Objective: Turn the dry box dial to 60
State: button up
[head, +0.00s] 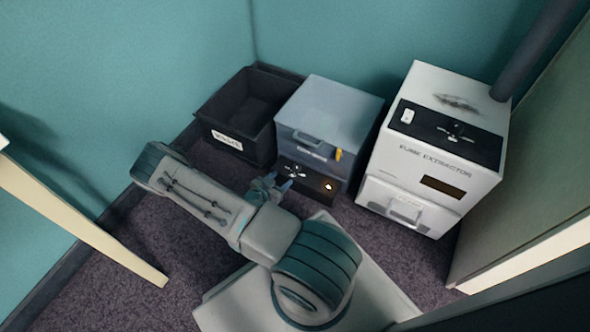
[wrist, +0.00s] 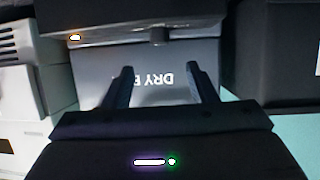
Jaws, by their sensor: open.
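The dry box (head: 330,105) is a blue-grey box on the floor, with a handle, a label and a dark front panel (head: 318,187) low down. White marks around the dial (head: 295,171) show on that panel, partly behind my gripper; the pointer setting cannot be read. In the wrist view the box's lettering (wrist: 153,80) is upside down, and a small dark knob-like shape (wrist: 160,36) shows beyond the fingertips. My gripper (head: 277,182) is at the panel's left part, open, its fingers (wrist: 159,72) apart with nothing seen between them. Contact with the dial cannot be told.
A black open bin (head: 236,146) stands left of the dry box. A white fume extractor (head: 437,152) with a dark pipe (head: 530,50) stands right. A table leg (head: 85,215) is at left; carpet between is clear.

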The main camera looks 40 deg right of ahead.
aim_at(296, 167)
jog(key=b+x, duration=0.3)
jog(key=x, duration=0.8)
jog(key=shift+f+b, duration=0.1)
jog(key=shift+b, duration=0.2)
jog(key=c, duration=1)
